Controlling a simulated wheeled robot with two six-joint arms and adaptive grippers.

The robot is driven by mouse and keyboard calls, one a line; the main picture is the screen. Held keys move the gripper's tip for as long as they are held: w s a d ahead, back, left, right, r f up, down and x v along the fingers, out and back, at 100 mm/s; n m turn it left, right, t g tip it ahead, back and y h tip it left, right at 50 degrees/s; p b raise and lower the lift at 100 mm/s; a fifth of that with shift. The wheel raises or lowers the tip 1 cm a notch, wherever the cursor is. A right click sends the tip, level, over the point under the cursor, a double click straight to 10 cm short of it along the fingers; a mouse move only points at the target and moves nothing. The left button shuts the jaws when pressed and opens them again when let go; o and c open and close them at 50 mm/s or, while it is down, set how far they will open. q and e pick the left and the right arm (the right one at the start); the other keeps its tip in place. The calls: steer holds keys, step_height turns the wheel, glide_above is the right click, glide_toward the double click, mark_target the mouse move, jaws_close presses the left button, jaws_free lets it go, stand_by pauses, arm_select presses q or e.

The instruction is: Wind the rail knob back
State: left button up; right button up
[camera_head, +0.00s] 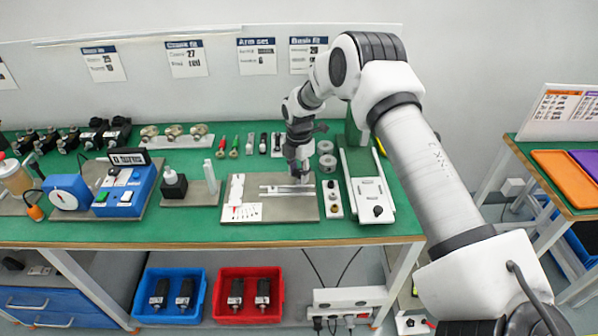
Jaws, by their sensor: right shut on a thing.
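A grey plate (252,212) lies on the green bench with a metal rail (274,191) along it and a small white card with coloured marks at its left. My right gripper (299,177) points down over the rail's right part. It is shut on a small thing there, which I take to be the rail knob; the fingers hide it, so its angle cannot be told. My left gripper is not in view.
A white slide (367,186) with a black knob stands right of the plate, with a narrow strip (332,199) of round parts between. A black-based bottle (174,184) and a blue box (125,190) stand left. Grey rings (327,163) sit close behind my gripper.

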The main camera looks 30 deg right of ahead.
steer(key=shift+s+f+m, duration=0.1)
steer(key=shift+m, duration=0.2)
steer(key=m, duration=0.3)
steer(key=m+p, duration=0.1)
steer(key=m, duration=0.3)
steer(key=shift+m, duration=0.4)
steer(key=m, duration=0.4)
steer(key=shift+s+m+p, duration=0.1)
steer(key=shift+m+p, duration=0.2)
steer(key=shift+f+m+p, duration=0.1)
steer(key=shift+m+p, duration=0.25)
steer(key=shift+m, duration=1.95)
steer(key=o, duration=1.1)
steer(key=shift+o, duration=0.2)
